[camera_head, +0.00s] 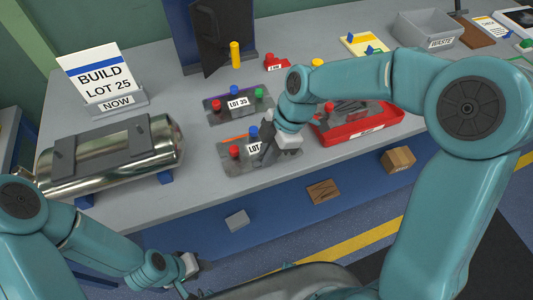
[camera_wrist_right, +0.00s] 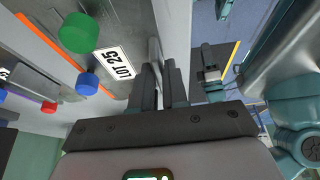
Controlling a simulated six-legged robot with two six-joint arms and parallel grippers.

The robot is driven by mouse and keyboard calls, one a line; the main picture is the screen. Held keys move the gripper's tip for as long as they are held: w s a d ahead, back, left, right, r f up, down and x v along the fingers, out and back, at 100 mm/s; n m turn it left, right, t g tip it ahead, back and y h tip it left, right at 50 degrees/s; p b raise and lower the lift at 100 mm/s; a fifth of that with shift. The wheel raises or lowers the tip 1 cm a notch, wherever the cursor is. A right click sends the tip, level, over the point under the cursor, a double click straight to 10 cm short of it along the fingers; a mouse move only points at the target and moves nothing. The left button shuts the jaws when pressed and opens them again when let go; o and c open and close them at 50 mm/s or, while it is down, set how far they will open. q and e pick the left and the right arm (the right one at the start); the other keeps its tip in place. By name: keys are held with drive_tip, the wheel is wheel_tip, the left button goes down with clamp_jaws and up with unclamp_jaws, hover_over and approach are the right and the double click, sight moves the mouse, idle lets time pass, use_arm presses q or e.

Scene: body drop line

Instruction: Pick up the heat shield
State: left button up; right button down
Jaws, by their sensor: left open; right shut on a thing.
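A grey metal heat shield (camera_head: 232,166) with red and blue knobs and a partly covered lot label lies at the front middle of the bench. In the right wrist view its label reads LOT 25, and green and blue knobs show on the plate (camera_wrist_right: 119,18). My right gripper (camera_head: 268,152) is at its right end, shut on a thin grey edge of it; the fingers also show in the right wrist view (camera_wrist_right: 164,85). I cannot tell whether the shield is off the bench. My left gripper (camera_head: 185,283) is open and low in front of the bench, away from the shield.
A similar plate labelled LOT 35 (camera_head: 216,105) lies just behind. A red tray (camera_head: 368,123) is to the right, a shiny metal cylinder (camera_head: 95,172) to the left. A sign (camera_head: 98,78) reads BUILD LOT 25 NOW. A grey bin (camera_head: 428,27) stands at the back right.

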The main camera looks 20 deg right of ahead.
wheel_tip(320, 180, up, 19)
idle(1.5)
